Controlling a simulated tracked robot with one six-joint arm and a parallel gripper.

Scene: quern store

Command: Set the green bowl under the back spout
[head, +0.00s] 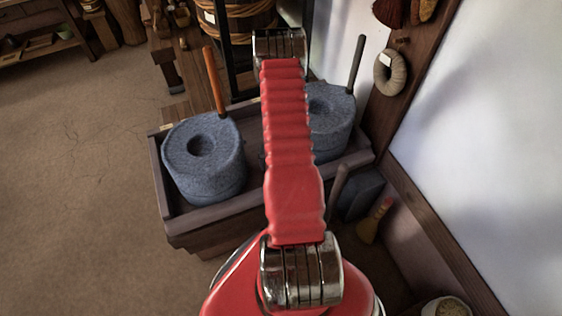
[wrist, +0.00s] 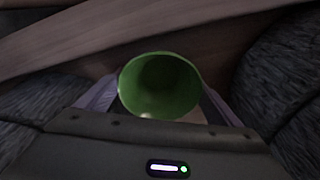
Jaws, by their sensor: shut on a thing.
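The green bowl (wrist: 160,84) shows in the wrist view with its opening facing the camera. My gripper (wrist: 160,105) is shut on it, with a pale finger at each side of the bowl. In the head view my own red arm hides the gripper and the bowl. Two grey stone querns stand in a wooden trough, a left one (head: 203,157) and a right one (head: 330,118) partly behind my arm. Dark stone shows close on both sides of the bowl in the wrist view. I cannot make out any spout.
The trough's wooden rim (head: 215,213) runs around the querns. An orange handle (head: 213,80) stands up from the left quern and a dark handle (head: 356,62) from the right one. A white wall (head: 480,130) is close on the right. Open floor (head: 80,200) lies to the left.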

